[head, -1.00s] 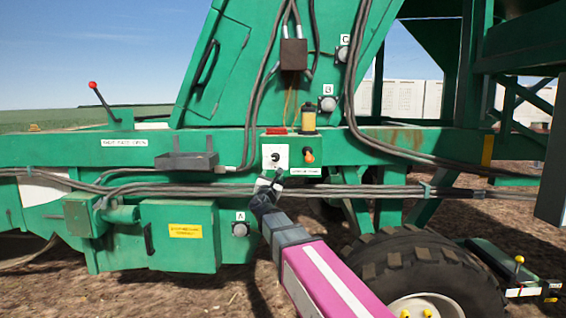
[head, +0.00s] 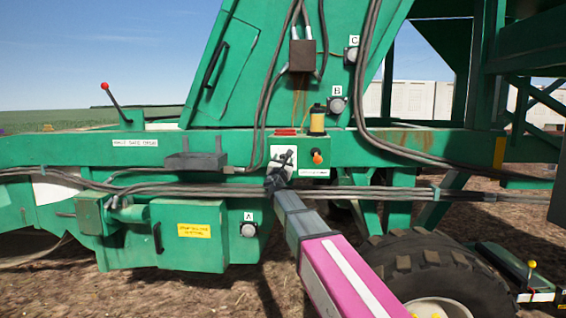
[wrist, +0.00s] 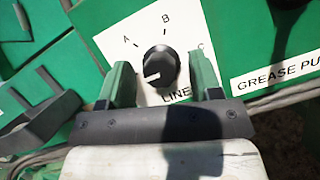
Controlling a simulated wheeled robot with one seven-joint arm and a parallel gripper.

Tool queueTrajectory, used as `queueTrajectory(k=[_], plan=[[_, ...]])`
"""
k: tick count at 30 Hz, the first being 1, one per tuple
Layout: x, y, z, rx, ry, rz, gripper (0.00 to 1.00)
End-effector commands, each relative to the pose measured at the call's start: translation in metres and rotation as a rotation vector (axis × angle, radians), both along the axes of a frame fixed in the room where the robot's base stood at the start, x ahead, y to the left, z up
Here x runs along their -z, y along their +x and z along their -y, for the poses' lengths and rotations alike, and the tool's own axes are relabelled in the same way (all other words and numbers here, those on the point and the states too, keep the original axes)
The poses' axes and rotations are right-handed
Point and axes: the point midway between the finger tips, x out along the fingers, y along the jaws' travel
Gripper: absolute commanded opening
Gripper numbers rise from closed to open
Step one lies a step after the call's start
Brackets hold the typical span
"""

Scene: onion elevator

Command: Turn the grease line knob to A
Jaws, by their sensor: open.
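The grease line knob (wrist: 161,66) is round and black, on a white plate (wrist: 105,40) marked A, B, C and LINE. A pale mark shows at the knob's lower left, away from the printed letters. My gripper (wrist: 163,78) is open, with one green finger on each side of the knob. The knob lies between the fingers, with gaps visible on both sides; I cannot tell how deep the fingers reach. In the head view my gripper (head: 279,172) is at the lower part of the white plate (head: 278,153) and mostly hides the knob.
A grease label (wrist: 277,75) is right of the plate. An orange knob (head: 317,157) and a yellow-black container (head: 317,120) are close by. Hoses (head: 190,189) run beneath the plate. Grey round fittings marked A (head: 249,229), B (head: 337,105) and C (head: 351,55) sit on the machine.

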Motion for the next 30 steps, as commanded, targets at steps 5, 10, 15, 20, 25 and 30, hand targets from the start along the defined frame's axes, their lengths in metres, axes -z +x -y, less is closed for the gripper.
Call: queueTrajectory(k=[5,10,15,20,25,30], plan=[[-0.0008,0.0019,0.0004,0.0,0.0,0.0,0.58],[-0.0007,0.0016,0.0004,0.0,0.0,0.0,0.36],[-0.0007,0.0015,0.0003,0.0,0.001,0.0,0.09],[-0.0007,0.0015,0.0001,0.001,0.009,0.0,0.09],[-0.0009,0.0016,-0.0002,0.001,0.055,0.003,0.09],[-0.0009,0.0017,-0.0012,0.001,0.155,0.005,0.09]])
